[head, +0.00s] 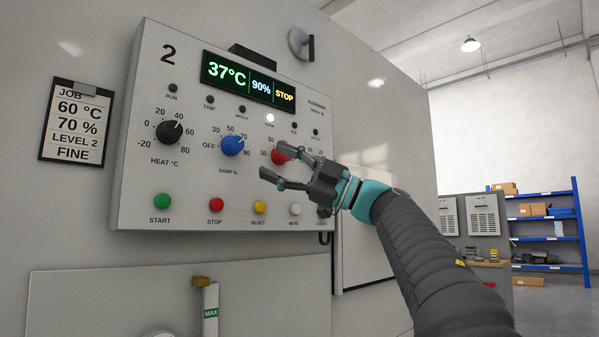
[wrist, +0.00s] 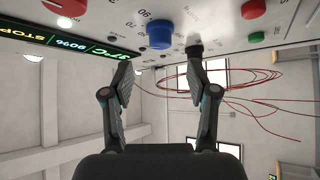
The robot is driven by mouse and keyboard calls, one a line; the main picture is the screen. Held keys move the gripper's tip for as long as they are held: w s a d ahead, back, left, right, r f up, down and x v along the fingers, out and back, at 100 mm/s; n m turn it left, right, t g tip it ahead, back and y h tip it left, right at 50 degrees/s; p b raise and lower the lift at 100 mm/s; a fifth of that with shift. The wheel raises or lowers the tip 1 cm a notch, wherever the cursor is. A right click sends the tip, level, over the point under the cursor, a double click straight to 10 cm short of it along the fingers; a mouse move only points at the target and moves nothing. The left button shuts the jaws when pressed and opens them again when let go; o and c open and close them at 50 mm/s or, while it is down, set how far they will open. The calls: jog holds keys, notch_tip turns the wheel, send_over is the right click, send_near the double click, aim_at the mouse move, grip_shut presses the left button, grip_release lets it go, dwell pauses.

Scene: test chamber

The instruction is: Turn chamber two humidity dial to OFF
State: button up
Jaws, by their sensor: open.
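The chamber two panel (head: 185,205) has a blue dial (head: 232,146) labelled DAMP %, its scale running from OFF at left through 30, 50 and 70. Its pointer seems turned to the upper right; the exact mark is hard to read. The display (head: 248,80) reads 37°C, 90%, STOP. My gripper (head: 274,161) is open and empty, right of the blue dial and partly covering a red dial (head: 280,156). In the wrist view, the blue dial (wrist: 160,35) appears beyond the gap between my fingertips (wrist: 160,66), apart from them.
A black HEAT dial (head: 169,132) sits left of the blue one. Below are a green START button (head: 162,201), a red STOP button (head: 216,205) and others. A job card (head: 76,122) reads 60 °C, 70 %, LEVEL 2, FINE. A blue shelf (head: 545,232) stands far right.

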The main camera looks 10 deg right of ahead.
jog(key=shift+v, duration=2.35)
jog(key=shift+r, duration=0.1)
